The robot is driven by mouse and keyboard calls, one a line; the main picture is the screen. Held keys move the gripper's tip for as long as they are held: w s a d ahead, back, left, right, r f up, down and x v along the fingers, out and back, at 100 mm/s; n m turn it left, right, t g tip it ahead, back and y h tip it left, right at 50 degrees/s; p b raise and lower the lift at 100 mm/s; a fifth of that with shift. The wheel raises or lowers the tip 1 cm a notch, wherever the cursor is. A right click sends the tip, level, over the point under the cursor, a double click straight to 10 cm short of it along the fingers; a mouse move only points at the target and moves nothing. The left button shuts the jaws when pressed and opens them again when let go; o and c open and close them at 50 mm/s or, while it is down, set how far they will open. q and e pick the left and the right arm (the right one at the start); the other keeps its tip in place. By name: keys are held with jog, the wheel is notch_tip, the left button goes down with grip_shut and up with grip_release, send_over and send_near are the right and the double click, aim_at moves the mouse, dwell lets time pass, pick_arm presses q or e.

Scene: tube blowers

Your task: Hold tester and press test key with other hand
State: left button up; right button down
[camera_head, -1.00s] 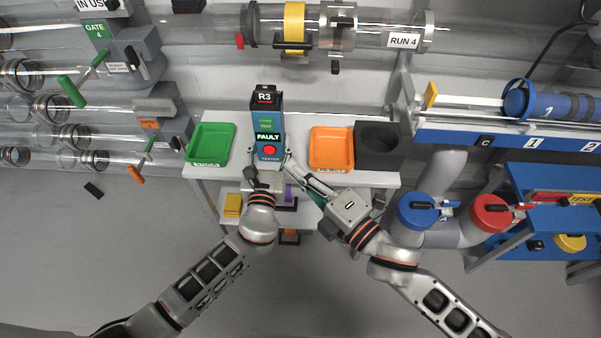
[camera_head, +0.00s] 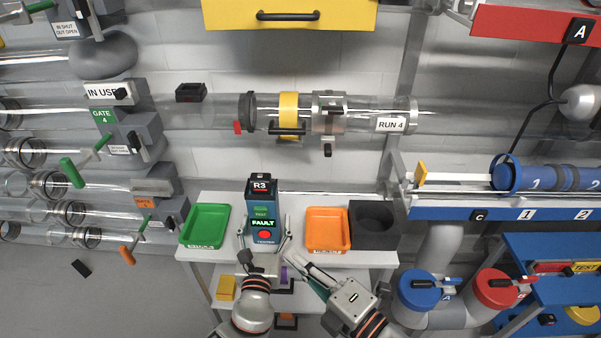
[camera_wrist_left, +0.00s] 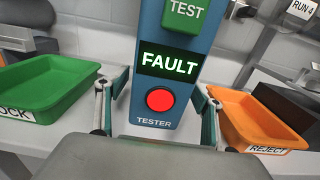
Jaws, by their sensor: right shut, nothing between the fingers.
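The blue tester (camera_head: 263,200) stands upright on the white table, marked R3 on top. In the left wrist view the tester (camera_wrist_left: 154,108) stands between the fingers of my left gripper (camera_wrist_left: 160,105), which is open, with a narrow gap on each side. In the head view my left gripper (camera_head: 264,245) is at the tester's lower front. My right gripper (camera_head: 291,260) is shut and empty, just right of and below the tester.
A green tray (camera_head: 205,225) stands left of the tester; an orange tray (camera_head: 327,230) marked REJECT and a dark bin (camera_head: 374,226) stand right. A clear tube marked RUN 4 (camera_head: 391,125) runs behind, above the table. A yellow block (camera_head: 226,288) sits below the tabletop.

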pick_arm(q)
jog(key=shift+s+f, duration=0.1)
jog(key=shift+s, duration=0.3)
jog(key=s+a+f+n+g+p, duration=0.2)
jog(key=s+a+n+p, duration=0.1)
jog(key=s+n, duration=0.7)
jog(key=s+a+f+n+g+h+p, duration=0.1)
jog(key=s+a+f+n+g+p, duration=0.1)
jog(key=s+n, duration=0.9)
jog(key=s+a+f+n+g+h+p, duration=0.1)
jog(key=s+a+f+n+g+p, duration=0.1)
jog(key=s+n, duration=0.8)
jog(key=a+n+g+p, duration=0.1)
jog(key=a+p, duration=0.1)
jog(key=shift+s+a+f, duration=0.3)
jog(key=shift+a+f, duration=0.05)
jog(key=shift+f, duration=0.05)
pick_arm(e)
jog(key=s+d+f+m+g+h, duration=0.1)
jog(key=s+d+f+m+h, duration=0.4)
jog(key=s+d+f+m, duration=0.3)
jog(key=s+d+f+m+g+h, duration=0.1)
jog(key=s+d+f+m+h, duration=0.4)
jog(key=d+m, duration=0.9)
notch_tip(320, 180, down, 3)
jog(key=s, duration=0.2)
jog(key=shift+s+m, duration=0.4)
